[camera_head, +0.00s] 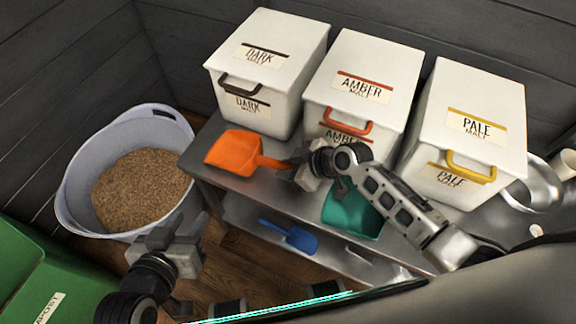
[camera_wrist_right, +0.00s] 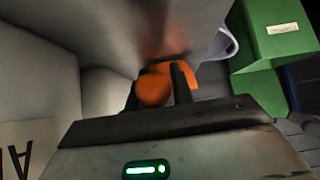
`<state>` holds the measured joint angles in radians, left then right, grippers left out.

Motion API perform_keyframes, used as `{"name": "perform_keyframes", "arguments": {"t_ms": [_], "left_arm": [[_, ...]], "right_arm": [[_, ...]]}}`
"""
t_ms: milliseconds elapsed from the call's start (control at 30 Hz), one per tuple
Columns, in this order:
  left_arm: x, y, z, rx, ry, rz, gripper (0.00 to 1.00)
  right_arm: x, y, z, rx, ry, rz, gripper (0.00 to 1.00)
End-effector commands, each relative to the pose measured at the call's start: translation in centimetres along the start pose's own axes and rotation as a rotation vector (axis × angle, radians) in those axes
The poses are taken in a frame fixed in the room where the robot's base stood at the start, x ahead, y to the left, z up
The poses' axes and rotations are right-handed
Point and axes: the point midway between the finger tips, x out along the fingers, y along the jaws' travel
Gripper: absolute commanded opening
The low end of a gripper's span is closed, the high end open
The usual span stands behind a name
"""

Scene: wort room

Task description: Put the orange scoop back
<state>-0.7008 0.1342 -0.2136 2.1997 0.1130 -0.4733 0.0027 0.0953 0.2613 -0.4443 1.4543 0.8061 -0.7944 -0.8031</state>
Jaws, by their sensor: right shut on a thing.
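The orange scoop (camera_head: 234,150) is at the left end of the metal table, in front of the dark malt bin, with its handle pointing right. My right gripper (camera_head: 292,163) is shut on the handle end of the orange scoop. In the right wrist view the orange scoop (camera_wrist_right: 154,88) shows between the dark fingers of my right gripper (camera_wrist_right: 160,92). Whether the scoop touches the table is hard to tell. My left gripper (camera_head: 155,238) is over the floor near the grain tub, apart from the scoop; its fingers are not clear.
White bins for dark malt (camera_head: 268,60), amber malt (camera_head: 365,85) and pale malt (camera_head: 470,125) stand closed on the metal table (camera_head: 270,195). A teal scoop (camera_head: 350,212) lies in front. A blue scoop (camera_head: 290,235) is on the lower shelf. A grey tub (camera_head: 75,190) holds grain.

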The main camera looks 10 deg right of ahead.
Motion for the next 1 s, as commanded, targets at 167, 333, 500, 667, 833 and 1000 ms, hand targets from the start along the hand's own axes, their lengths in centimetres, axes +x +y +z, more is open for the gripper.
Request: {"name": "perform_keyframes", "arguments": {"t_ms": [167, 333, 500, 667, 833, 1000], "left_arm": [[0.0, 0.0, 0.1, -0.002, -0.001, 0.000, 0.36], [0.0, 0.0, 0.1, -0.002, 0.000, -0.001, 0.36], [0.0, -0.1, 0.0, -0.001, 0.001, -0.002, 0.36], [0.0, -0.1, -0.1, 0.000, 0.004, -0.002, 0.36], [-0.1, -0.1, -0.4, 0.000, 0.005, -0.003, 0.36], [-0.3, 0.0, -0.8, 0.003, 0.001, -0.005, 0.36]], "right_arm": [[0.1, 0.0, 0.0, 0.000, 0.002, 0.001, 0.00], [0.1, 0.0, 0.0, 0.000, 0.002, 0.001, 0.32], [0.1, 0.0, 0.0, 0.000, 0.002, 0.000, 0.49], [0.0, 0.0, 0.1, 0.000, -0.001, -0.001, 0.49], [-1.2, 0.1, 0.1, -0.002, -0.002, 0.002, 0.49], [-4.8, 0.0, 0.1, -0.003, -0.002, 0.001, 0.49]]}}
